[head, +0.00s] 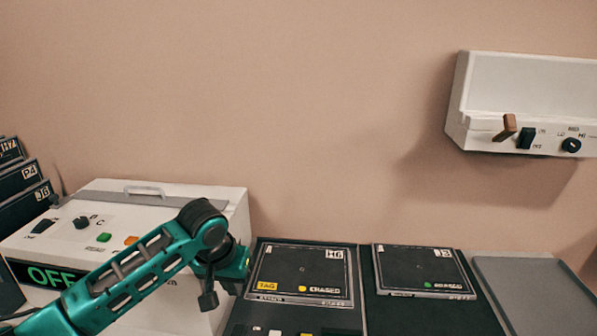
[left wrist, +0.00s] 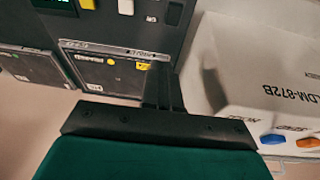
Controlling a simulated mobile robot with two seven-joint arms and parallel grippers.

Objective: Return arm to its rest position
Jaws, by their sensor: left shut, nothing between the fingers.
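My left arm comes in from the lower left of the head view, teal with black joints. Its elbow-like black joint is raised in front of the white box. My left gripper (head: 208,301) hangs down at the end of the arm, between the white box (head: 215,195) and the dark panel with plates. In the left wrist view the black fingers (left wrist: 164,88) are together with nothing between them. The box front, marked "LDM-872B" (left wrist: 290,90), is right of the fingers there. My right gripper is in neither view.
A plate marked "ERASED" (head: 302,272) lies on the dark panel, with a second plate (head: 423,270) right of it. A grey tray (head: 535,290) is at far right. A white wall unit (head: 530,85) hangs above. Dark plates (head: 25,205) stand at far left.

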